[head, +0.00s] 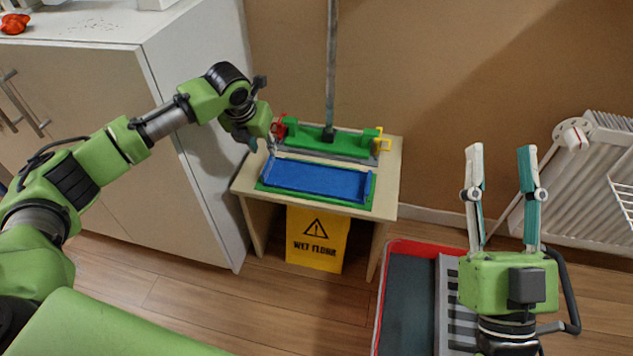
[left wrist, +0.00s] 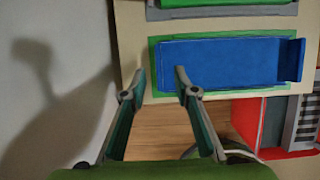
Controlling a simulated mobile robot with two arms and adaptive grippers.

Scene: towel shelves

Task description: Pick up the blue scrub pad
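The blue scrub pad (head: 318,180) lies flat on a green mat (head: 345,206) on a small wooden table (head: 390,180); its ends look raised. The pad also shows in the left wrist view (left wrist: 225,62). My left gripper (head: 270,146) is at the pad's left end in the head view. In the left wrist view my left gripper (left wrist: 153,80) is open and empty; one fingertip overlaps the pad's edge and the other is off to its left. I cannot tell if they touch. My right gripper (head: 501,152) is open, empty, and well right of the table.
A green and grey holder (head: 350,143) with an upright pole (head: 331,60) stands behind the pad. A yellow wet floor sign (head: 317,240) is under the table. A white cabinet (head: 150,140) stands close left, a red-rimmed cart (head: 412,246) front right, and a radiator (head: 590,190) at right.

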